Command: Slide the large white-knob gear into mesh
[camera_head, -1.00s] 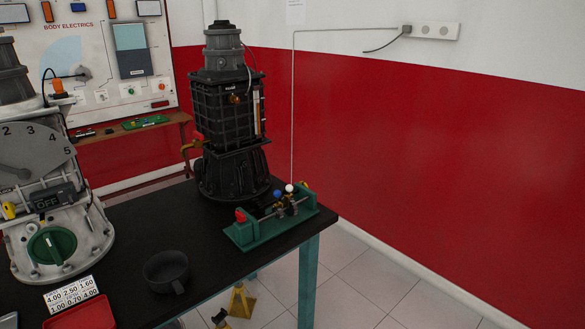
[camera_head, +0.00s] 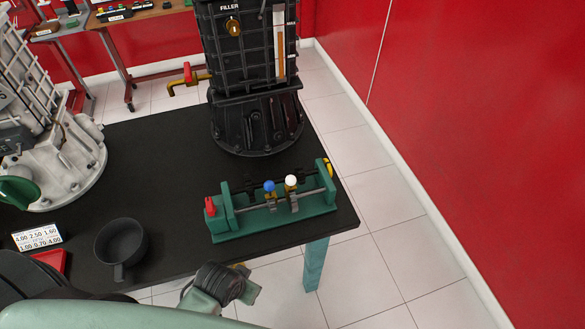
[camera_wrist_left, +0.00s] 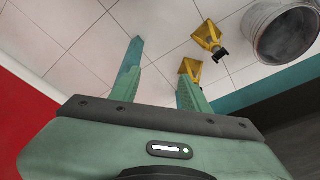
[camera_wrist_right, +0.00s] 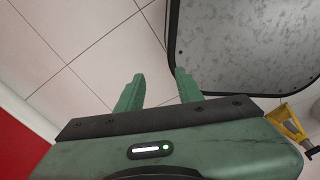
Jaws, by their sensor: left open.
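The white knob (camera_head: 291,180) stands on a small brass-coloured stem on the green gear fixture (camera_head: 250,227), near the table's front right corner. A blue knob (camera_head: 269,186) stands just to its left. Both sit along a metal rod between the fixture's end plates. The gears below the knobs are small and hard to make out. My left gripper (camera_wrist_left: 157,76) is open and empty, with floor tiles behind it. My right gripper (camera_wrist_right: 160,74) is open and empty, also over the floor. I cannot make out either gripper's fingers in the head view, so both appear away from the knobs.
A tall black gearbox (camera_head: 255,125) stands behind the fixture. A dark cup (camera_head: 121,240) stands to its left, by a label card (camera_head: 38,236) and a red tray (camera_head: 50,262). A grey speckled panel (camera_wrist_right: 250,45) lies close to my right gripper. Yellow feet (camera_wrist_left: 207,36) stand on the floor.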

